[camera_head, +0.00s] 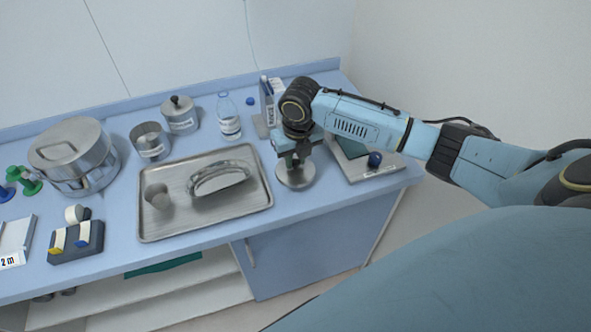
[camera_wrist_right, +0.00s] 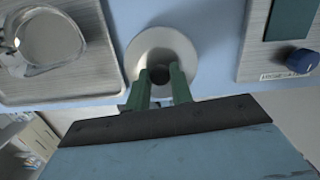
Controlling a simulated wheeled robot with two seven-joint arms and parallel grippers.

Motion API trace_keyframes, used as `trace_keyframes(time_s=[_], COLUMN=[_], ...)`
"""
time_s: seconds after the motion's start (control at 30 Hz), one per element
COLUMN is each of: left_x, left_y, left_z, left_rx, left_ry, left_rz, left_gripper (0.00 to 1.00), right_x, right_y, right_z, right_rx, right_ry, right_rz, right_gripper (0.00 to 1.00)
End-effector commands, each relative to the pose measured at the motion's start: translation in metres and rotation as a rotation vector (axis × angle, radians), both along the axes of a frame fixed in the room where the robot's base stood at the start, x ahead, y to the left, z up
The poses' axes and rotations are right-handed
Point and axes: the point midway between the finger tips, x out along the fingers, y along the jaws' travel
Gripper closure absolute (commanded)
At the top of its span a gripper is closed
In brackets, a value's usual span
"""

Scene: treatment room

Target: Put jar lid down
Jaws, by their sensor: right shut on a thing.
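The jar lid (camera_head: 296,178) is a round silver-grey disc with a dark knob. It is at the table top between the metal tray and the device with the blue knob; I cannot tell whether it touches the table. My right gripper (camera_head: 293,160) points down over it. In the right wrist view the green fingers of the gripper (camera_wrist_right: 160,80) are shut on the knob of the lid (camera_wrist_right: 145,43). An open metal jar (camera_head: 151,142) stands behind the tray. Beside it is a similar jar (camera_head: 181,118) with its lid on. My left gripper is not in view.
The metal tray (camera_head: 263,200) holds a kidney dish (camera_head: 218,178) and a small cup (camera_head: 158,197). A bottle (camera_head: 228,118) and a box (camera_head: 268,98) stand behind. The device (camera_head: 375,172) is close on the right. A large pot (camera_head: 75,155) is at left. The table's front edge is near the lid.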

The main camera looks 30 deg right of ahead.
Motion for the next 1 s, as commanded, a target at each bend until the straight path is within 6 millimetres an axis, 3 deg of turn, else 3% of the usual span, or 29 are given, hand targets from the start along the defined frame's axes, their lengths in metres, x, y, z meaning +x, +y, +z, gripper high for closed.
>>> trace_keyframes(time_s=[0.37,0.73,0.77,0.9,1.0], left_x=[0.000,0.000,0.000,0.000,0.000], left_y=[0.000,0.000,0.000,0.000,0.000], left_z=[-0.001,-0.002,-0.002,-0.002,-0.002], left_rx=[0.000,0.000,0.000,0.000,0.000], left_ry=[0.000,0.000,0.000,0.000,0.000], left_rz=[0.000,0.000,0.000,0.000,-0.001], left_gripper=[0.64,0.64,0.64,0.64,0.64], right_x=[0.000,0.000,0.000,0.000,0.000], right_y=[0.000,0.000,0.000,0.000,0.000], right_z=[-0.041,-0.046,-0.046,-0.045,-0.045], right_rx=[0.000,-0.001,-0.001,-0.001,-0.001], right_ry=[0.001,-0.001,-0.001,-0.001,-0.001], right_rz=[-0.002,-0.002,-0.002,-0.002,-0.001], right_gripper=[1.00,1.00,0.75,0.57,0.56])
